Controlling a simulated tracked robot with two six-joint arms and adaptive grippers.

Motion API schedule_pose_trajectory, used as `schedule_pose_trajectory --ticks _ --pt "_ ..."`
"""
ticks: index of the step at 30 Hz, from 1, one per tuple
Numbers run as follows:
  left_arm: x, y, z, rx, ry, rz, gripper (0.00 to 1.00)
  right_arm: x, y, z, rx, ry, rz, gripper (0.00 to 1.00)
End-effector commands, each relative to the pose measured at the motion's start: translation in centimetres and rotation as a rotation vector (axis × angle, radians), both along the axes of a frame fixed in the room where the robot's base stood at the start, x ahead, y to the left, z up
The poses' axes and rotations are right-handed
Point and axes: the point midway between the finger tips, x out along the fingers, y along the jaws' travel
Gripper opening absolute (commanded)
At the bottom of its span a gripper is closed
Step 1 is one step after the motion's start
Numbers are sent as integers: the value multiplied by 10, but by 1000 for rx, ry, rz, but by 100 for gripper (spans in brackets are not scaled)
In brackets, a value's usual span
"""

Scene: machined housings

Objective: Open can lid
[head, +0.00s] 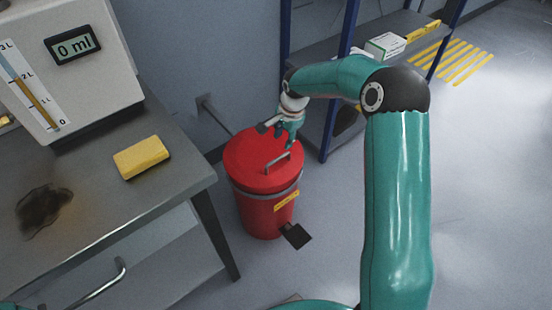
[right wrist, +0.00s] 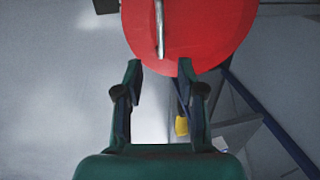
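The red can (head: 262,215) stands upright on the floor beside the workbench. Its round red lid (head: 250,160) is on and looks shut. A thin metal bar handle (head: 278,163) sits on the lid. My right gripper (head: 286,138) is over the back edge of the lid, behind the handle. In the right wrist view the right gripper (right wrist: 160,68) is open, its two fingers apart with nothing between them. There, the lid (right wrist: 205,28) and handle (right wrist: 160,28) lie ahead of the fingertips, the handle lined up with the gap. My left gripper does not show.
A black pedal (head: 296,236) sticks out at the can's front. The grey workbench (head: 95,210) at left carries a yellow sponge (head: 142,157), a dark stain (head: 43,207) and a dispenser reading 0 ml (head: 75,45). A blue-framed shelf (head: 350,45) stands behind. Floor at right is clear.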

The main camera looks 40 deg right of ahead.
Motion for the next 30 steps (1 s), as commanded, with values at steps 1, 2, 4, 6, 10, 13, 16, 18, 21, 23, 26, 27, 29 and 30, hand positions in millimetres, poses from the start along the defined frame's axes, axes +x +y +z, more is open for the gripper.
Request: schedule_pose_trajectory --ticks 1,2,4,6,10,13,16,18,21,23,26,27,29,30 --pt "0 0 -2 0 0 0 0 2 0 -14 0 5 1 39" --pt "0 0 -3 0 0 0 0 3 0 -21 0 4 1 39" --pt "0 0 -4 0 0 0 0 6 1 -36 0 4 1 39" --pt "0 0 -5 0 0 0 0 9 1 -51 0 4 1 39" --pt "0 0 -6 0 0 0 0 14 2 -76 0 3 2 39" --pt "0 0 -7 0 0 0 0 18 2 -91 0 2 2 39" --pt "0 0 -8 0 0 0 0 20 2 -102 1 1 2 39" --pt "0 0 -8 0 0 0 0 21 2 -106 0 0 2 39" --pt "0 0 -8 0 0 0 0 22 2 -110 0 -1 2 39" --pt "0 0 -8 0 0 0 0 22 2 -111 0 -1 2 39" --pt "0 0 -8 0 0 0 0 22 3 -111 -1 -1 3 39" --pt "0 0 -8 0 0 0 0 22 3 -111 -1 -1 3 39" --pt "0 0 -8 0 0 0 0 23 3 -111 -1 -1 3 39" --pt "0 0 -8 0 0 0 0 23 3 -111 0 -1 3 36"
